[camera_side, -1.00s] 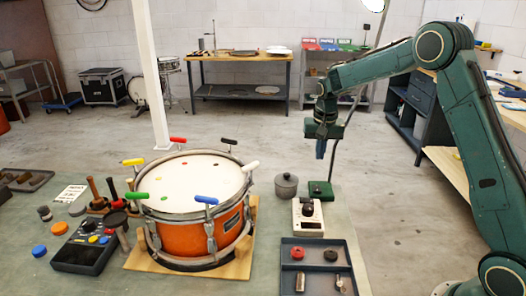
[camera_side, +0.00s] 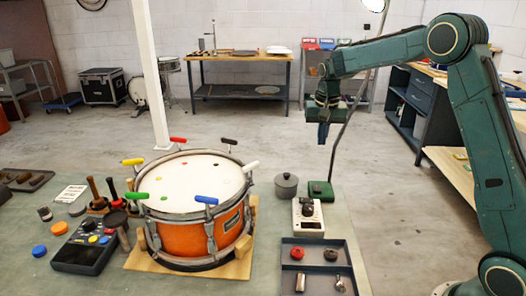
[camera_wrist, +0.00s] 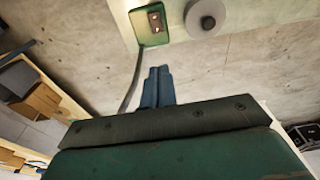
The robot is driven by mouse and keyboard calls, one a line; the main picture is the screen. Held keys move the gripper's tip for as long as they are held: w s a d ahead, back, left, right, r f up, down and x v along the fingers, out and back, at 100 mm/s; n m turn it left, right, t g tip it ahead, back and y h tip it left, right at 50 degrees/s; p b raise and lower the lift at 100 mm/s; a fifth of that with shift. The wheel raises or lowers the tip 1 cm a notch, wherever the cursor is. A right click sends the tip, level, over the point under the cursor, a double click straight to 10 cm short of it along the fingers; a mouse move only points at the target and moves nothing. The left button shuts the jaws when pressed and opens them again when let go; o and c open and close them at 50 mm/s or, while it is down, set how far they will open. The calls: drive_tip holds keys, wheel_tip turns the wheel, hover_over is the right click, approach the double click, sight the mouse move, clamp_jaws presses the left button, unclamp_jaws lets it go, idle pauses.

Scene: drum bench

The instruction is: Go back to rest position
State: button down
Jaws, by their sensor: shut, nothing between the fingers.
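My gripper (camera_side: 323,134) hangs in the air, pointing down, above and behind the green pedal-like box (camera_side: 320,191) on the bench. Its blue fingers are together with nothing between them. In the wrist view the closed fingers of my gripper (camera_wrist: 158,72) show in the middle, and the green box (camera_wrist: 150,22) lies beyond them. The orange drum (camera_side: 190,240) stands on a wooden board to the left, well apart from my gripper. Coloured handles stick out around its rim.
A grey lidded pot (camera_side: 286,187), a white meter (camera_side: 307,215) and a dark tray (camera_side: 320,259) with small parts stand below my gripper. A dark cable (camera_side: 342,130) rises beside it. A black control box (camera_side: 85,245) lies far left. The air around my gripper is mostly clear.

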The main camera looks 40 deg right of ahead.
drive_tip(key=s+a+r+n+t, duration=0.1)
drive_tip(key=s+a+r+n, duration=0.1)
drive_tip(key=s+a+r, duration=0.5)
drive_tip(key=s+a+r+n+t, duration=0.1)
drive_tip(key=s+a+r+n, duration=0.2)
drive_tip(key=s, duration=0.5)
drive_tip(key=s+a+n+t, duration=0.1)
drive_tip(key=s+a+n, duration=0.1)
drive_tip(key=s, duration=0.7)
drive_tip(key=s+a+n+t+y, duration=0.1)
drive_tip(key=s+a, duration=0.2)
drive_tip(key=s, duration=0.5)
drive_tip(key=shift+s+a+f+n+t, duration=0.3)
drive_tip(key=shift+s+f+n, duration=0.05)
drive_tip(key=shift+f+n, duration=0.1)
